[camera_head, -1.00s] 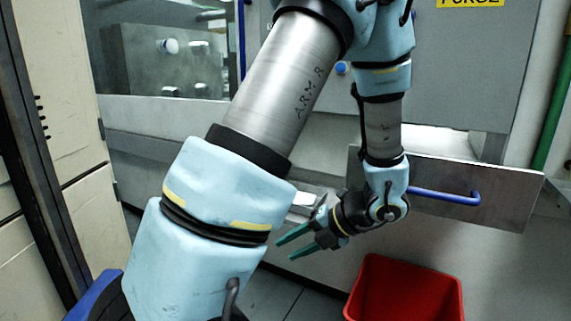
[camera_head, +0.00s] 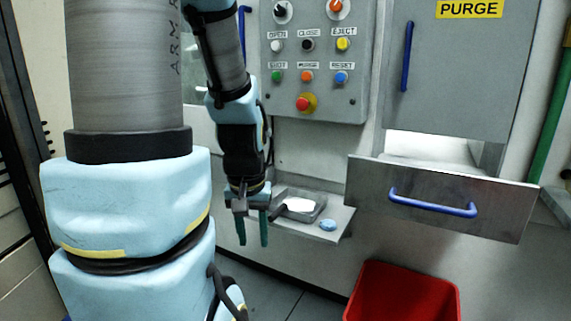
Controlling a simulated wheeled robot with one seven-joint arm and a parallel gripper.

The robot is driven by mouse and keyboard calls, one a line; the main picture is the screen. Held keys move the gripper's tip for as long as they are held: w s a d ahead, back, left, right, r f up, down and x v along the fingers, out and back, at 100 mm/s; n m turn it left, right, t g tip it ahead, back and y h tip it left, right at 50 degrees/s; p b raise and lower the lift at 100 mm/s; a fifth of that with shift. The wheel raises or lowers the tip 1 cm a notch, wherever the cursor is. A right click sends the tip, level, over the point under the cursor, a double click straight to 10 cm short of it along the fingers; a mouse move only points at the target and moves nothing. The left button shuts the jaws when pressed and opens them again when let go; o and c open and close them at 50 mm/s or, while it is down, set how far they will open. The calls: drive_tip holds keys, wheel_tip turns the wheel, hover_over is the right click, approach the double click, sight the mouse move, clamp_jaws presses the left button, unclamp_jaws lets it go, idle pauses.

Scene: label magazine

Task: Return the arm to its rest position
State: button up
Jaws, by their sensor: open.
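My gripper (camera_head: 252,230) is at the lower middle of the head view, its green fingers pointing down and parted, with nothing between them. It hangs in front of, and to the left of, a small grey shelf (camera_head: 338,222). My arm runs up from the left side of the picture and folds down to the gripper at the centre left. Part of the shelf's left end is hidden behind the gripper.
A grey tray with a white label (camera_head: 299,205) and a blue disc (camera_head: 328,225) lie on the shelf. A drawer (camera_head: 440,195) with a blue handle stands out at the right. A red bin (camera_head: 405,292) is below. A button panel (camera_head: 315,60) is above.

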wheel_tip(320, 180, up, 16)
drive_tip(key=p, duration=1.4)
drive_tip(key=shift+p, duration=0.4)
